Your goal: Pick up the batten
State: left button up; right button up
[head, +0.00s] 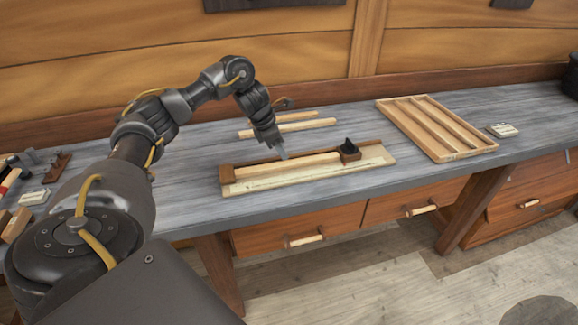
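A pale wooden batten (300,163) lies lengthwise on a flat light board (328,176) near the front of the grey bench. My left gripper (283,154) points down just above or at the back edge of the batten, near its middle. Its fingers are small and seen nearly edge-on, so I cannot tell whether they are apart or touching the wood. Two more pale strips, a rear one (298,116) and a front one (305,126), lie on the bench behind the gripper. My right gripper is out of view.
A slatted wooden tray (458,153) and a small pale card (503,130) are further right. Tools (58,167) lie at the far left. Bare bench (215,139) shows left of the strips.

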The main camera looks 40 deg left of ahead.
aim_at(289, 162)
pick_arm(q)
jog(key=shift+d+f, duration=0.1)
jog(key=shift+f, duration=0.05)
jog(key=shift+p+x, duration=0.7)
jog(key=shift+x, duration=1.65)
jog(key=shift+d, duration=0.15)
jog(key=shift+c, duration=0.5)
grip_shut()
